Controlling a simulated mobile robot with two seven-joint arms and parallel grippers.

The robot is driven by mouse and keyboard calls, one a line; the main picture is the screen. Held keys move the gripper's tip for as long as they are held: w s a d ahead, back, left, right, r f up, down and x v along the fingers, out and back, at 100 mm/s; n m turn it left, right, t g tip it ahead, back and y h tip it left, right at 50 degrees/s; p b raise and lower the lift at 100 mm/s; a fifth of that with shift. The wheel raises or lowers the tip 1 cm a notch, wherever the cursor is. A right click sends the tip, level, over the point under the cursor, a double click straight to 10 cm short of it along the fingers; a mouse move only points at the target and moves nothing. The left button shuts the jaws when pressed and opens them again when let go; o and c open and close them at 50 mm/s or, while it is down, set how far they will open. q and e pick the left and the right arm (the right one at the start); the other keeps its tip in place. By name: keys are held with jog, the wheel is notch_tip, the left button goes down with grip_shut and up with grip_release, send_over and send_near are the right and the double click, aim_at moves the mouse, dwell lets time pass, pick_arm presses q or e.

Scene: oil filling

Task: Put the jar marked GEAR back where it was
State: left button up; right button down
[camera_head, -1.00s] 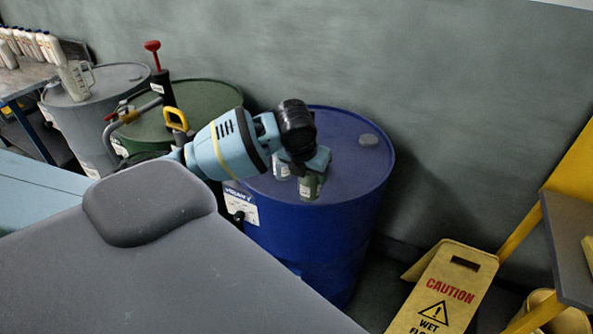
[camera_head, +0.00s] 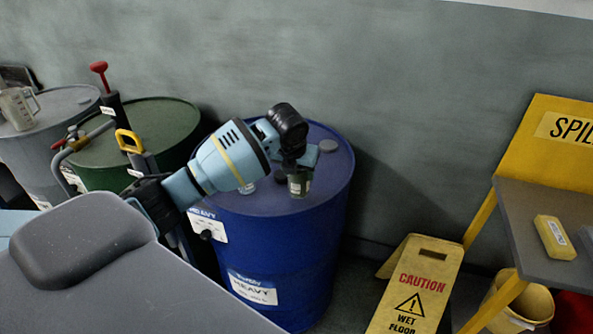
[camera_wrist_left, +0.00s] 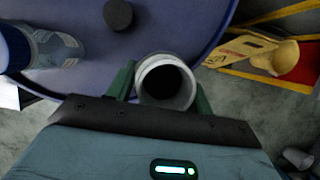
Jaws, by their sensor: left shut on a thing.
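My left gripper (camera_head: 300,172) is shut on a small open jar (camera_wrist_left: 166,82) with a pale round rim and dark inside. Its green fingers sit on both sides of the jar in the left wrist view. The jar is at the near right part of the blue drum's top (camera_head: 272,200). I cannot tell whether it touches the drum. No GEAR mark is readable. A clear bottle with a blue cap (camera_wrist_left: 45,50) stands on the drum to the left of the jar, partly hidden by the arm in the head view. My right gripper is not in view.
A green drum (camera_head: 165,122) with a pump and a grey drum (camera_head: 62,100) stand left. A yellow caution sign (camera_head: 412,285) and a yellow-backed shelf stand (camera_head: 530,220) are on the right.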

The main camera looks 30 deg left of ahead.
aim_at(298, 181)
pick_arm(q)
jog(key=shift+f, duration=1.6)
jog(key=shift+f, duration=0.15)
jog(key=o, duration=1.2)
